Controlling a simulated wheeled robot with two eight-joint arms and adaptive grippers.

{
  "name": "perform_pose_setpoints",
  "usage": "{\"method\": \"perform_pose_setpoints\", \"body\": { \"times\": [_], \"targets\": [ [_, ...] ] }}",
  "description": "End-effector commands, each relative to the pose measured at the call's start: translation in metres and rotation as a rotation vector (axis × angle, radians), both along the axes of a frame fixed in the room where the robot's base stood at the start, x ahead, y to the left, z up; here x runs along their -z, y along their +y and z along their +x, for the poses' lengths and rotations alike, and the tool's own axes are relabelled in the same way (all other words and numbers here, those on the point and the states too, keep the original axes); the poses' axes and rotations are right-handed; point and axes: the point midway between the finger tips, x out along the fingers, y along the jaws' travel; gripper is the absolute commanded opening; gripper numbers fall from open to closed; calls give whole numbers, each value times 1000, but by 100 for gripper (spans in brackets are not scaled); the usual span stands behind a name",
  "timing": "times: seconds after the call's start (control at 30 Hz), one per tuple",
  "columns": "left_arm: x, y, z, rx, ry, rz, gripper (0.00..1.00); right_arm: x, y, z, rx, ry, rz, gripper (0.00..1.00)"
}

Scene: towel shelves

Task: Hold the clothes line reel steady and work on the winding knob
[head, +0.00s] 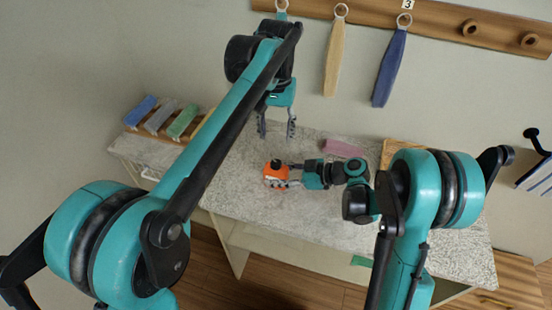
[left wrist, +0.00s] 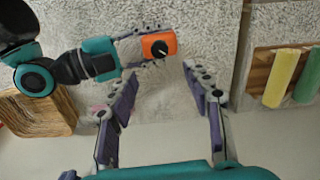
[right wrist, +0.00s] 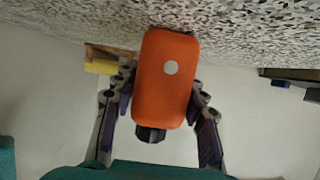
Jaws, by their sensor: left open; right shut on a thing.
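The clothes line reel is an orange box (head: 275,176) on the speckled counter in the head view. A dark winding knob (head: 277,164) sits on its upper side. My right gripper (head: 284,178) is shut on the reel from the right. In the right wrist view the orange reel (right wrist: 165,80) is between the two fingers, with a dark knob (right wrist: 150,134) at its lower end. My left gripper (head: 276,134) is open and empty, pointing down above and behind the reel. In the left wrist view the reel (left wrist: 158,45) and its knob (left wrist: 159,48) lie beyond the open fingers (left wrist: 160,75).
The counter (head: 310,222) has free room around the reel. Rolled towels (head: 160,117) lie on a rack at its left end. A folded pink cloth (head: 343,148) and a wooden tray (head: 400,152) lie toward the back. Towels (head: 390,70) hang from a wall rail.

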Motion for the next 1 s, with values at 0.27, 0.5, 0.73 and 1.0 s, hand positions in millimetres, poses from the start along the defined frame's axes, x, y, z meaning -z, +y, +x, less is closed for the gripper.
{"method": "perform_pose_setpoints", "body": {
  "times": [0.27, 0.5, 0.73, 1.0],
  "targets": [
    [55, 0, 0, -3, 0, -1, 50, 0, 0, 0, 0, 0, 0, 10],
    [96, 0, 0, -4, -1, -2, 50, 0, 0, 0, 0, 0, 0, 10],
    [111, 0, 0, -4, -1, -2, 50, 0, 0, 0, 0, 0, 0, 10],
    [111, 0, -1, -5, -1, -2, 42, 0, 0, 0, 0, 0, 0, 10]
  ]
}}
